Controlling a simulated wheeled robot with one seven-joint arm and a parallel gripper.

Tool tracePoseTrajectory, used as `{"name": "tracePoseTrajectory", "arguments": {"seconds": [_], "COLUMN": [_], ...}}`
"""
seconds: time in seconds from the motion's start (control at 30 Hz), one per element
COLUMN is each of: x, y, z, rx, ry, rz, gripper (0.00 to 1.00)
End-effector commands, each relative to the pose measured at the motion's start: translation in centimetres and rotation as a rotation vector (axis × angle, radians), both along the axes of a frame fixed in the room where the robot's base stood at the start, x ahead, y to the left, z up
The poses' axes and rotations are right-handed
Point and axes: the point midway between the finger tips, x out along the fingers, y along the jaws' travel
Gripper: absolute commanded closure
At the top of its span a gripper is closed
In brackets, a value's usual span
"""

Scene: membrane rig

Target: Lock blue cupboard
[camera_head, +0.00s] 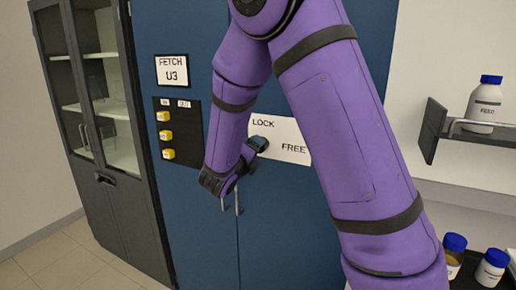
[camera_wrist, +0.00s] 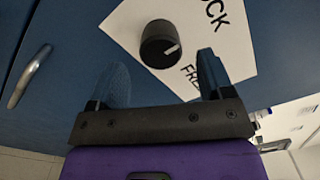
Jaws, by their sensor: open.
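The blue cupboard (camera_head: 300,225) stands behind my purple arm. A white plate marked LOCK and FREE (camera_head: 290,135) is on its front. A black round knob (camera_head: 258,143) sits on the plate, partly hidden by my gripper. The knob (camera_wrist: 161,44) in the wrist view has a pale pointer mark aimed towards the FREE lettering. My gripper (camera_wrist: 160,80) is open, with one blue-grey finger on each side below the knob. It appears apart from the knob. In the head view my gripper (camera_head: 248,162) is near the knob, seen from behind.
Silver door handles (camera_head: 237,198) hang below the gripper; one handle (camera_wrist: 30,76) shows at left in the wrist view. A panel with yellow switches (camera_head: 166,132) is to the left. A grey glass-door cabinet (camera_head: 105,120) and a shelf with a bottle (camera_head: 484,103) flank the cupboard.

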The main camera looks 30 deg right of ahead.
Motion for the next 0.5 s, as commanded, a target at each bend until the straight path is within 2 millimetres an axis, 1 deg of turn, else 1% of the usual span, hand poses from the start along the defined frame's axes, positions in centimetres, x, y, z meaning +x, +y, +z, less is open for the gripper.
{"name": "tracePoseTrajectory", "arguments": {"seconds": [0.03,0.1,0.23,0.33,0.5], "x": [-0.6,-1.3,-2.4,-2.9,-3.4], "y": [1.0,2.1,3.7,4.5,5.1], "z": [0.0,-0.1,-0.1,-0.1,-0.2], "rx": [0.000,0.000,0.000,-0.001,-0.001], "ry": [0.000,0.001,0.001,0.001,0.001], "rz": [0.004,0.005,0.004,0.002,0.000], "gripper": [0.26,0.26,0.26,0.26,0.26]}}
